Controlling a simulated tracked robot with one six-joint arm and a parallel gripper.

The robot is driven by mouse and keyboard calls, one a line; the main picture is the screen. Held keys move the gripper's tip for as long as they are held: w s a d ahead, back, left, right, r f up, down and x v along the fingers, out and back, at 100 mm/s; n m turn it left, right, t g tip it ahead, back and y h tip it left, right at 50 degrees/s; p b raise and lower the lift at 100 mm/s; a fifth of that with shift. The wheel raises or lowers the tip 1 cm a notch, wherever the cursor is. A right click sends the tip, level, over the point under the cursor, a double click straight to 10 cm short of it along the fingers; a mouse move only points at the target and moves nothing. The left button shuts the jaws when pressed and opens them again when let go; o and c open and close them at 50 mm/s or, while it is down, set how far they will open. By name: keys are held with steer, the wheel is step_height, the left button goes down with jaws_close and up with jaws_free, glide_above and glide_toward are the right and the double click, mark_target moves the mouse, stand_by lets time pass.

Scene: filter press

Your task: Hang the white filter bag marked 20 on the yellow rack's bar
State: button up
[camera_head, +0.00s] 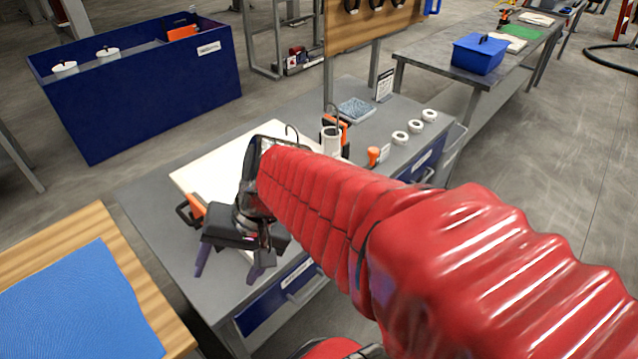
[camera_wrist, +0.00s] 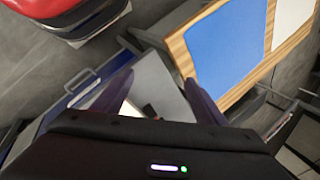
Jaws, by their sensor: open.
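My gripper (camera_head: 231,262) hangs over the near left corner of the grey workbench (camera_head: 165,240), fingers pointing down and apart, with nothing between them. Its two dark purple fingers also show in the wrist view (camera_wrist: 158,92). No bag with a readable 20 shows. A white cylinder (camera_head: 331,140) with a wire hook stands on the bench behind my arm; I cannot tell whether it is the bag. A second wire hook rises beside it, its lower part hidden by my arm. I cannot make out a yellow rack or its bar in either view.
A pale flat board (camera_head: 215,165) lies on the bench under my arm. White rings (camera_head: 415,127) and an orange-topped item (camera_head: 374,156) sit at right. A blue bin (camera_head: 150,90) with white rolls stands behind left. A wooden table with a blue mat (camera_head: 75,305) is near left.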

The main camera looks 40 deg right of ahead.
steer(key=w+d+f+m+t+y, duration=0.35)
steer(key=w+d+m+t, duration=0.25)
steer(key=w+d+m, duration=0.65)
steer(key=s+d+f+m+t+h, duration=0.2)
steer(key=d+m+t+h, duration=0.1)
steer(key=d+m, duration=0.5)
steer(key=s+d+f+m+t+h, duration=0.2)
steer(key=d+m, duration=0.5)
steer(key=d, duration=0.5)
steer(key=shift+s+f+m+t+h, duration=0.25)
steer(key=shift+s+m+t+h, duration=0.15)
steer(key=shift+h, duration=0.55)
steer(key=shift+x, duration=5.95)
